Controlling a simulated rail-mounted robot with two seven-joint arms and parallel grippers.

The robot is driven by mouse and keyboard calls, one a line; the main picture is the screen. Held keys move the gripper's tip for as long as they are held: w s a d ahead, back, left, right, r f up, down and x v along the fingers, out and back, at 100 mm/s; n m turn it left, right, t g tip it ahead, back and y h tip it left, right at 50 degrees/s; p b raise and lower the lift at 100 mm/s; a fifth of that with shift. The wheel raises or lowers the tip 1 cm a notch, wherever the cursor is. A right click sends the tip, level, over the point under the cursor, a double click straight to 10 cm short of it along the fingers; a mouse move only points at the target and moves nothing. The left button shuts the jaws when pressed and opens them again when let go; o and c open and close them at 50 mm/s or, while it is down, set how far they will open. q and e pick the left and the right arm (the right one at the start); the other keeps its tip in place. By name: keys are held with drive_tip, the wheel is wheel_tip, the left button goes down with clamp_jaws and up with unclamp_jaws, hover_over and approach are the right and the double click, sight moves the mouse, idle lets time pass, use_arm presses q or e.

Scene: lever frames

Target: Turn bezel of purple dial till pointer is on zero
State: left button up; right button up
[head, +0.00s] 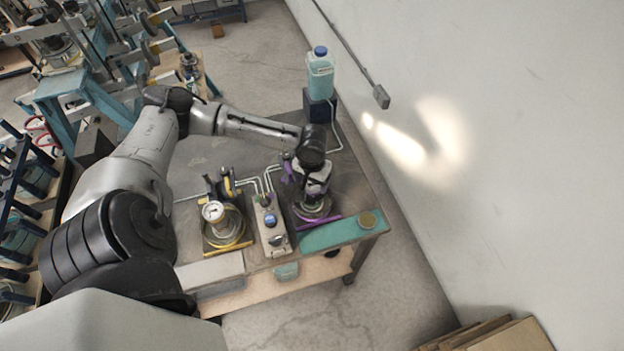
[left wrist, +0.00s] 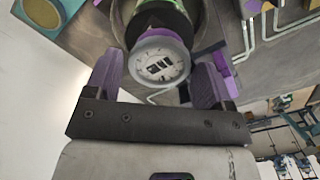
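The purple dial (left wrist: 160,64) shows in the left wrist view as a round gauge with a pale rim and a white face with dark marks. Its pointer is too small to read. My left gripper (left wrist: 157,72) has purple finger pads, one on each side of the dial. The fingers are apart, and I see no clear contact with the rim. In the head view my left gripper (head: 312,188) is over the purple-marked station (head: 320,220) and hides most of its dial. My right gripper is not in view.
A yellow-marked station with a white-faced gauge (head: 213,211) stands to the left. A grey control box (head: 270,225) with a blue knob stands between the stations. A teal strip (head: 330,233) lies along the front edge. A blue-capped bottle (head: 320,75) stands behind.

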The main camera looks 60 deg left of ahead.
use_arm(q)
drive_tip(key=c, duration=0.7)
drive_tip(key=shift+r, duration=0.15)
drive_tip(key=m+p, duration=0.2)
drive_tip(key=p, duration=0.1)
drive_tip(key=m+p, duration=0.1)
drive_tip(key=p, duration=0.2)
drive_tip(key=shift+r+m+p, duration=0.2)
drive_tip(key=shift+m+p, duration=0.6)
drive_tip(key=shift+f+m, duration=0.3)
drive_tip(key=shift+m, duration=0.1)
drive_tip(key=o, duration=0.9)
drive_tip(key=shift+o, duration=0.2)
